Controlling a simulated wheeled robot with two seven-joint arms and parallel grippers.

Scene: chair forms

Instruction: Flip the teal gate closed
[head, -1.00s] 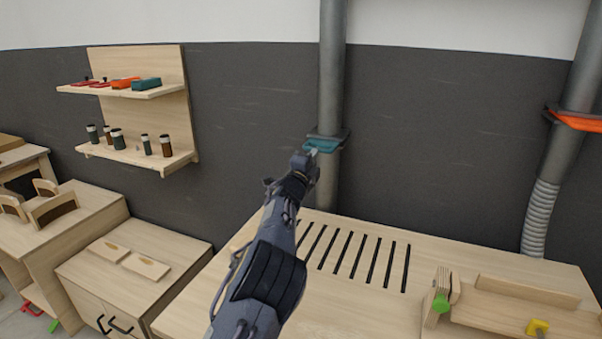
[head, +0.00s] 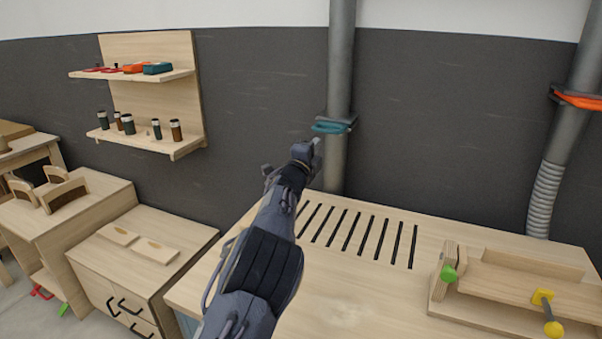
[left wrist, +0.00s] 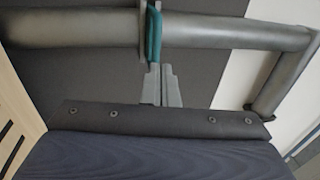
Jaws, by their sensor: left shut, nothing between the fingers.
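The teal gate (head: 330,127) sits in a dark collar on the grey vertical pipe (head: 341,60), above the slotted bench. It also shows in the left wrist view (left wrist: 154,35), as a teal handle at the pipe, just beyond the fingertips. My left gripper (head: 316,145) is just below and slightly left of the gate in the head view. In the left wrist view its two grey fingers (left wrist: 158,70) are together and empty, pointing at the teal handle. Whether the fingertips touch the handle I cannot tell. My right gripper is not in view.
The slotted wooden bench (head: 345,293) lies under my left arm. A wooden fixture with green and yellow knobs (head: 520,285) stands at its right. An orange gate (head: 578,98) is on another pipe at right. Wall shelves (head: 150,140) hold tools and bottles at left.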

